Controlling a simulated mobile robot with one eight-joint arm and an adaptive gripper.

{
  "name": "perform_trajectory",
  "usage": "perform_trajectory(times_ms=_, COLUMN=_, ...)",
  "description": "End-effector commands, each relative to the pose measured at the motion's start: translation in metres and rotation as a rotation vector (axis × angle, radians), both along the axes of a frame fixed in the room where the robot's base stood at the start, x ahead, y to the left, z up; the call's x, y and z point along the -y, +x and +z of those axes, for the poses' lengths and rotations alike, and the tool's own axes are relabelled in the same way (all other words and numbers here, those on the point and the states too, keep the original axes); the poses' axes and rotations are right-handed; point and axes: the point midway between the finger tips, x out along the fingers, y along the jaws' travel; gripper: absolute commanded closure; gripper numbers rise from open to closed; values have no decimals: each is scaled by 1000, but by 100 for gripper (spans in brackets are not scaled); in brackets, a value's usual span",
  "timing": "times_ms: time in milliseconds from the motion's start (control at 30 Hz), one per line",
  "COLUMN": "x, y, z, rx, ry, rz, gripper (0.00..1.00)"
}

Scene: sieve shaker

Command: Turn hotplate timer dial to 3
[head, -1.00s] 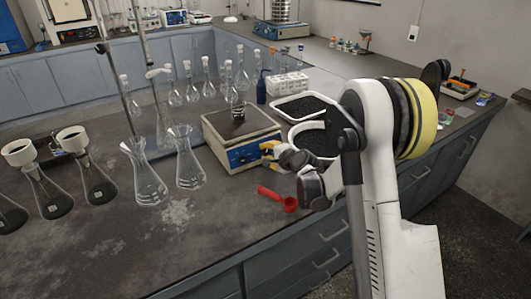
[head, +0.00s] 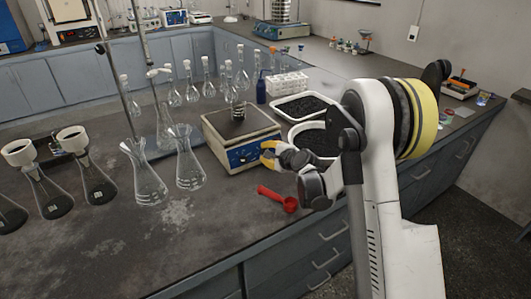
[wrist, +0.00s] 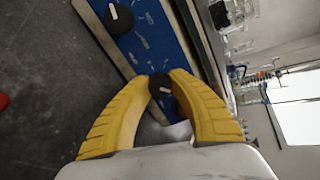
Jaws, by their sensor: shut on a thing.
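The hotplate (head: 238,132) is a cream box with a dark top plate and a blue front panel. In the wrist view its blue panel (wrist: 148,35) runs up the middle with two black dials. My gripper (wrist: 165,82) has yellow fingers, shut on the lower black dial (wrist: 160,85), which sits between the fingertips. The other dial (wrist: 118,18) stands free higher on the panel. In the head view my gripper (head: 268,152) is at the right end of the front panel. The markings are too small to read, so the dial's setting cannot be told.
A red scoop (head: 278,198) lies on the bench in front of the hotplate. White trays of dark grains (head: 304,106) stand to its right and behind. Glass flasks (head: 190,160) stand close on the left. The bench front is mostly clear.

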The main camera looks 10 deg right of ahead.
Motion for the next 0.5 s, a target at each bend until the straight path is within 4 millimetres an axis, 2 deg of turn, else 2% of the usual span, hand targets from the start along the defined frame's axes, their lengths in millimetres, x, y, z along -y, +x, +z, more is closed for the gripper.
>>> perform_trajectory(times_ms=33, x=0, y=0, z=0, rx=1, ry=0, rz=0, gripper=100)
perform_trajectory(times_ms=67, x=0, y=0, z=0, rx=1, ry=0, rz=0, gripper=71)
perform_trajectory(times_ms=100, x=0, y=0, z=0, rx=1, ry=0, rz=0, gripper=65)
perform_trajectory(times_ms=367, x=0, y=0, z=0, rx=0, ry=-1, rz=0, gripper=65)
perform_trajectory(times_ms=500, x=3, y=-8, z=4, rx=0, ry=0, rz=-1, gripper=65)
